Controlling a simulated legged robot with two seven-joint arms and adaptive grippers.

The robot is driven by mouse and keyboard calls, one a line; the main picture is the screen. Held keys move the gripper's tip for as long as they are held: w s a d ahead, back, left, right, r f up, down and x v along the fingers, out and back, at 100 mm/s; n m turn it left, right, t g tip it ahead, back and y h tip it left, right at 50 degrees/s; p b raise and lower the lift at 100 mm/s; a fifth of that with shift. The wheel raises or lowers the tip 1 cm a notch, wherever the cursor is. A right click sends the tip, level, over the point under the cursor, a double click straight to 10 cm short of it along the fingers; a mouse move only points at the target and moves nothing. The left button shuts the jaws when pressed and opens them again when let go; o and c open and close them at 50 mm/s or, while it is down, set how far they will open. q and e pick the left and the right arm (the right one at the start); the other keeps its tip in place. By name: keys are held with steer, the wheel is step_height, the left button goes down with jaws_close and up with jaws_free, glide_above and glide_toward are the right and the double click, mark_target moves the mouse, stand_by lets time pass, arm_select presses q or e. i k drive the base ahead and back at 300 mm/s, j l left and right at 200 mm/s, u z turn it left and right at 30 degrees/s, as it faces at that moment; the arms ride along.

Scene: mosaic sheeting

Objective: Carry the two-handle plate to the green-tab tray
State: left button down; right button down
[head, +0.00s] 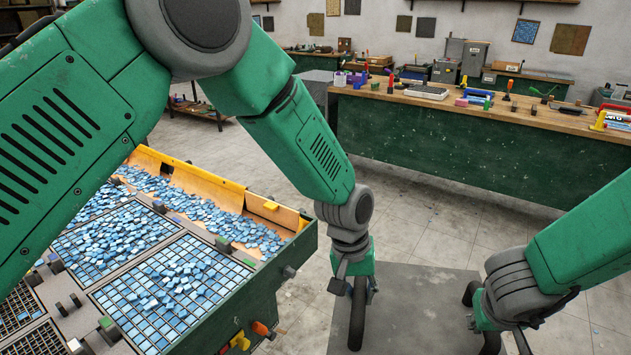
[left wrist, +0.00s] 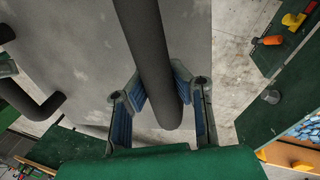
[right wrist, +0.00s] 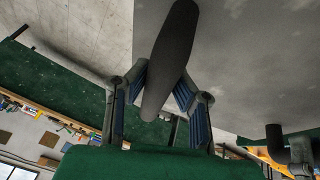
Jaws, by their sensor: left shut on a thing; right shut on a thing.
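The two-handle plate (head: 410,305) is a flat grey sheet with a thick black handle at each side. It hangs level over the floor, right of the tile table. My left gripper (head: 362,272) is shut on its left handle (head: 357,320); the fingers (left wrist: 158,95) straddle that bar in the left wrist view. My right gripper (head: 482,310) is shut on the right handle, also between the fingers (right wrist: 163,92) in the right wrist view. A grid tray (head: 95,292) of blue tiles has green blocks (head: 223,243) at its corners; my left arm hides part of the table.
The green-sided tile table (head: 290,265) stands left, with a wooden trough (head: 262,208) of loose blue tiles and coloured knobs (head: 240,340) on its near side. A long green workbench (head: 450,140) with tools crosses the back. Bare floor (head: 400,205) lies between them.

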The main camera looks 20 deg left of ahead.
mark_target(176, 284)
steer(key=i+j+u, duration=0.1)
steer(key=u, duration=0.35)
steer(key=i+u, duration=0.25)
steer(key=u, duration=0.2)
steer(key=i+u, duration=0.2)
steer(key=u, duration=0.25)
steer(key=i+l+u, duration=0.15)
steer(key=u, duration=0.25)
steer(key=i+l+u, duration=0.2)
steer(key=u, duration=0.25)
